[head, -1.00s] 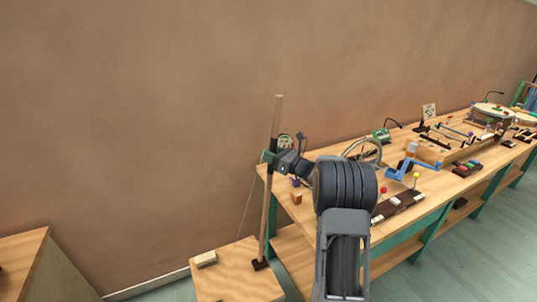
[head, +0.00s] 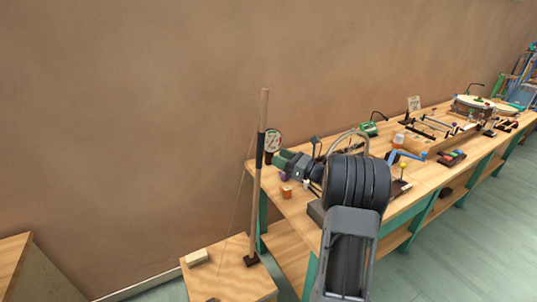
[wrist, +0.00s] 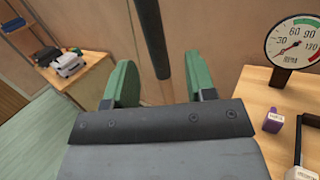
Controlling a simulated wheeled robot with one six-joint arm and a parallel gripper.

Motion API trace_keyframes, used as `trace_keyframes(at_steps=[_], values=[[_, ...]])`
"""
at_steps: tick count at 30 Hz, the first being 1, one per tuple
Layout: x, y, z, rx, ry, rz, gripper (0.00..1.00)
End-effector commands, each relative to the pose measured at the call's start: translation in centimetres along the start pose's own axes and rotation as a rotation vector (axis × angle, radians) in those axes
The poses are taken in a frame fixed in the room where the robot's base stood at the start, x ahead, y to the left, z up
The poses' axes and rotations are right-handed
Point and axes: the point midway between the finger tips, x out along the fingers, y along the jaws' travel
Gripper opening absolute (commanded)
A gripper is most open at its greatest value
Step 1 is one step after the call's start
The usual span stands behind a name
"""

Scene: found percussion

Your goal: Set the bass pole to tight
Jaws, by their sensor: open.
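The bass pole (head: 264,115) is a tall wooden stick with a black sleeve, standing nearly upright with a slight lean right at its top. A thin string slants down beside it to a wooden box (head: 232,283). My gripper (head: 277,158) is open and empty, just right of the sleeve. In the wrist view, the pole's black sleeve (wrist: 152,35) stands between and beyond the open green fingers of my gripper (wrist: 160,78), apparently apart from them. A round dial (wrist: 292,42) stands to the right; its needle points low left, below the 30. It also shows in the head view (head: 273,141).
A long workbench (head: 290,208) runs right, with small blocks, a purple bottle (wrist: 273,121) and several instruments near my arm. A small block (head: 197,257) lies on the box. The wall stands close behind the pole. Floor on the right is clear.

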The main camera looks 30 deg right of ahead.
Motion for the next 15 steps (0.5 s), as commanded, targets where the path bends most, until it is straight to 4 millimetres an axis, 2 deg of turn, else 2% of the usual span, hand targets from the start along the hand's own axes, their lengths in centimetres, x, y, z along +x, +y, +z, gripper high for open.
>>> trace_keyframes(at_steps=[1, 6, 15], values=[[-1.0, -0.1, -0.1, 0.000, 0.000, -0.005, 0.51], [-3.2, -0.1, -0.1, 0.000, 0.000, -0.004, 0.51], [-4.4, -0.1, 0.0, 0.000, 0.000, -0.002, 0.51]])
